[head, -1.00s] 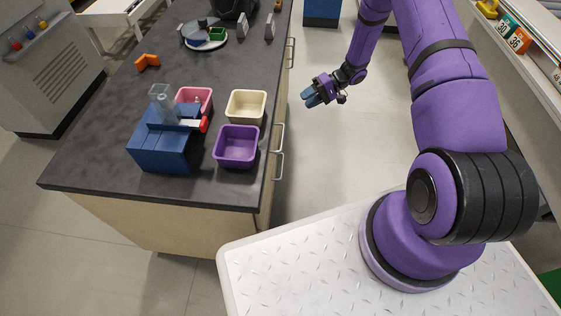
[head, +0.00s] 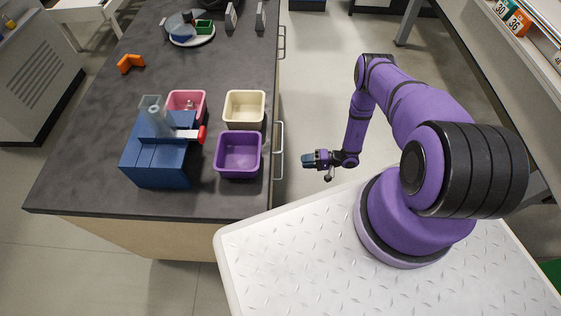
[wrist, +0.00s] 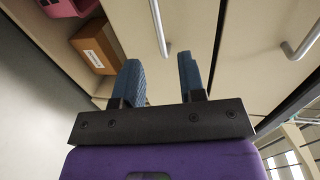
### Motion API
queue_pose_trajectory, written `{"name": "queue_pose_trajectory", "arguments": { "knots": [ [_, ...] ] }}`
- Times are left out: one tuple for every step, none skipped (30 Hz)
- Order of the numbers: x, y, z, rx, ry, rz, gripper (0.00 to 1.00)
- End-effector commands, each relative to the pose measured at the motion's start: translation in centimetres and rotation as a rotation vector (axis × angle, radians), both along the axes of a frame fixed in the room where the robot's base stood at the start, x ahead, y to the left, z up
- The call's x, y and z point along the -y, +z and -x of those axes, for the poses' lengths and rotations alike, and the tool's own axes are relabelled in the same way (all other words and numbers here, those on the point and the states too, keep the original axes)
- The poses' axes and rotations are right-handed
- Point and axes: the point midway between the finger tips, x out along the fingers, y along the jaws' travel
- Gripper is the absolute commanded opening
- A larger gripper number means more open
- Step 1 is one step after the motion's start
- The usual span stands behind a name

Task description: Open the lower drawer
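In the wrist view the picture is turned so that left is down. The lower drawer (wrist: 195,30) is a pale beige front with a grey bar handle (wrist: 160,28). The upper drawer (wrist: 262,50) is to its right in the picture, with its own bar handle (wrist: 301,42). Both fronts look shut. My gripper (wrist: 160,68) is open, its two blue fingers apart and empty, pointing at the lower drawer with its handle roughly ahead of the gap.
The dark countertop (head: 80,140) carries a blue machine (head: 157,163), purple (head: 239,154), cream (head: 244,107) and pink (head: 186,101) bins. Under the drawers an open shelf holds a cardboard box (wrist: 96,45) and a pink bin (wrist: 68,6). Floor right of the counter is clear.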

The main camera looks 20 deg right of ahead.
Motion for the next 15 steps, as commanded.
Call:
{"name": "queue_pose_trajectory", "arguments": {
  "knots": [
    [-0.1,-0.3,0.2,0.002,-0.004,0.0,0.37],
    [-0.2,-0.4,0.2,0.002,-0.005,0.0,0.37],
    [-0.4,-0.5,0.2,0.003,-0.004,0.0,0.37],
    [-0.6,-0.5,0.1,0.003,-0.004,-0.001,0.37],
    [-0.9,-0.5,0.0,0.003,-0.004,-0.001,0.37],
    [-1.3,-0.6,-0.2,0.003,-0.003,0.0,0.37],
    [-1.6,-0.7,-0.3,0.002,-0.003,0.0,0.37],
    [-2.0,-0.8,-0.5,0.002,-0.002,0.0,0.37],
    [-2.7,-0.9,-0.7,0.002,-0.001,-0.001,0.37],
    [-3.1,-1.0,-0.9,0.002,-0.002,0.0,0.37],
    [-3.6,-1.1,-1.1,0.001,-0.001,0.0,0.37],
    [-4.3,-1.3,-1.4,0.002,0.0,0.0,0.37],
    [-4.8,-1.4,-1.6,0.002,-0.001,0.0,0.37],
    [-5.3,-1.5,-1.8,0.002,-0.001,0.0,0.37],
    [-5.9,-1.6,-2.1,0.002,0.0,0.0,0.37]
  ]
}}
